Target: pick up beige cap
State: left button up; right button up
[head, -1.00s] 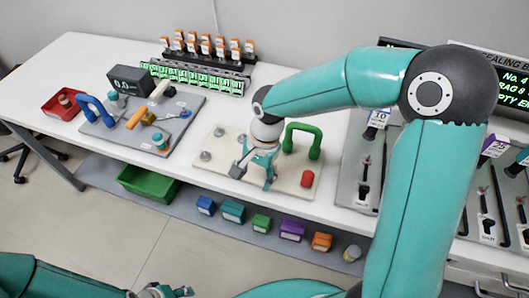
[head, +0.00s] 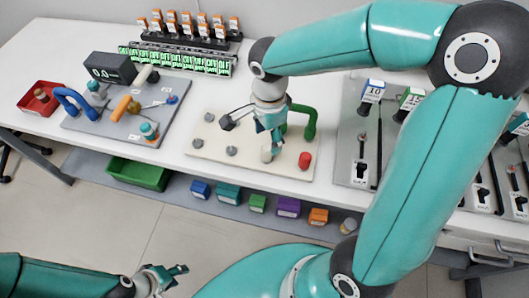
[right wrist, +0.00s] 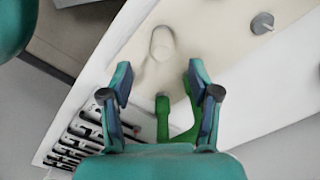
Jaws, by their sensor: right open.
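The beige cap (head: 266,154) stands on the cream board (head: 203,152), left of a red cap. It also shows in the right wrist view (right wrist: 162,43) as a pale round knob, close in colour to the board. My right gripper (head: 272,137) points down just above and behind the beige cap in the head view.
A green handle (head: 311,122) stands right beside my right gripper and shows between the fingers in the wrist view (right wrist: 163,120). A red cap (head: 305,160), grey knobs (head: 231,151) and a black tool (head: 228,122) are on the board. A grey tool board (head: 75,122) lies left.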

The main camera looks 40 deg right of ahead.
aim_at(267, 147)
jog(key=shift+w+f+p, duration=0.15)
jog(key=shift+f+p, duration=0.3)
jog(key=shift+f, duration=2.55)
jog(key=c, duration=1)
jog(key=shift+r, duration=0.1)
notch_tip(267, 147, up, 20)
